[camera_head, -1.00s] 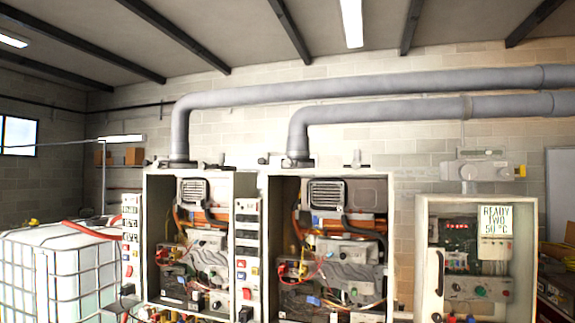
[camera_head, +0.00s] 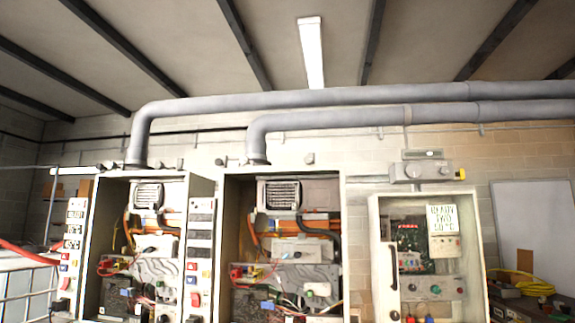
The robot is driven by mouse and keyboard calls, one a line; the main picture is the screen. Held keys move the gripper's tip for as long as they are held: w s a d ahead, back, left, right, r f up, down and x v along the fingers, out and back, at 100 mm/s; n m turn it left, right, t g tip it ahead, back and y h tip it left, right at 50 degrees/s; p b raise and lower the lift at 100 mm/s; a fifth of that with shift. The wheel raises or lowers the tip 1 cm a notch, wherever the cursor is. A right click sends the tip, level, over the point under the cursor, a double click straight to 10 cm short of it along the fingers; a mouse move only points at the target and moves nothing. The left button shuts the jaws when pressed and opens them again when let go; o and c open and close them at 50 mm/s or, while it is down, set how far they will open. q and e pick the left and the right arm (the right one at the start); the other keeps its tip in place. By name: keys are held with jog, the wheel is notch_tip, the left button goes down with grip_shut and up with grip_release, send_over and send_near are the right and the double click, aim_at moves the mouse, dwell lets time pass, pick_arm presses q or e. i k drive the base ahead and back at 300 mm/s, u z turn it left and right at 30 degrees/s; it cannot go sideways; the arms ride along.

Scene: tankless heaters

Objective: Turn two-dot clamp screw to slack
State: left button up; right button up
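Two open heater cabinets stand side by side, the left heater (camera_head: 148,268) and the middle heater (camera_head: 292,275), each with wiring and parts inside. Large grey flue pipes (camera_head: 300,98) rise from their tops and run off to the right. Small clamp-like fittings (camera_head: 309,158) sit near the cabinet tops. I cannot make out dot marks or a screw on any of them at this size. Neither of my grippers is in view.
A control box (camera_head: 427,255) with a "READY TWO 50 °C" card (camera_head: 443,230) stands at right. A grey unit (camera_head: 420,171) hangs above it. A white caged tank (camera_head: 25,285) is at left, a coiled yellow hose (camera_head: 533,286) and a whiteboard (camera_head: 535,228) at far right.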

aim_at(244, 161)
jog(key=z, duration=0.9)
jog(key=i, duration=1.65)
jog(key=u, duration=1.4)
